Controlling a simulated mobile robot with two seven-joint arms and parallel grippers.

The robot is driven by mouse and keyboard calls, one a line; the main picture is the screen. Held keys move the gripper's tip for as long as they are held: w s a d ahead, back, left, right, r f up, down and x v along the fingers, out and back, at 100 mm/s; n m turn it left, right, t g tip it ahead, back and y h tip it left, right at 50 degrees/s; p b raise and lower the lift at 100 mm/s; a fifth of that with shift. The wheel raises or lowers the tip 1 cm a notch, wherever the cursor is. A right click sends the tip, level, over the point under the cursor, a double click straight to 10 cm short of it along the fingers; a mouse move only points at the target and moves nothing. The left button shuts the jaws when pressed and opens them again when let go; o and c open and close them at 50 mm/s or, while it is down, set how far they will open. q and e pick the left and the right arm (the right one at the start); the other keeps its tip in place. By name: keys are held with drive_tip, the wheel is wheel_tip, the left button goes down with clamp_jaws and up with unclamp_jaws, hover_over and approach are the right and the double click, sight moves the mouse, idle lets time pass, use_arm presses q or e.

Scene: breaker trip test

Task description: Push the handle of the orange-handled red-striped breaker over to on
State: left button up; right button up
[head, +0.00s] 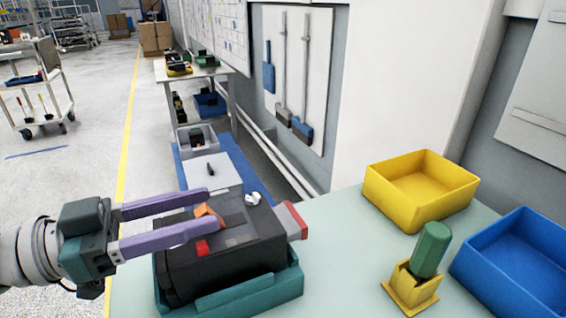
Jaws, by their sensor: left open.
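The breaker (175,268) is a black block seated in a teal cradle (262,298) on the bench. Its orange handle (207,210) stands up from the top face. A red square (202,247) lies on the top, and a red piece (292,219) shows at its right end. My left gripper (211,212) comes in from the left, with two long purple fingers apart over the breaker. The orange handle shows between the fingertips, partly hidden by the near finger; I cannot tell whether they touch. My right gripper is not in view.
A yellow bin (375,190), a blue bin (510,265) and a green cylinder (432,248) in a yellow holder (408,292) stand to the right on the pale green bench (335,235). A small white object (253,199) lies by the breaker's far edge.

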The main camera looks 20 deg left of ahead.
use_arm(q)
drive_tip(key=shift+w+d, duration=0.1)
clamp_jaws()
idle(0.4)
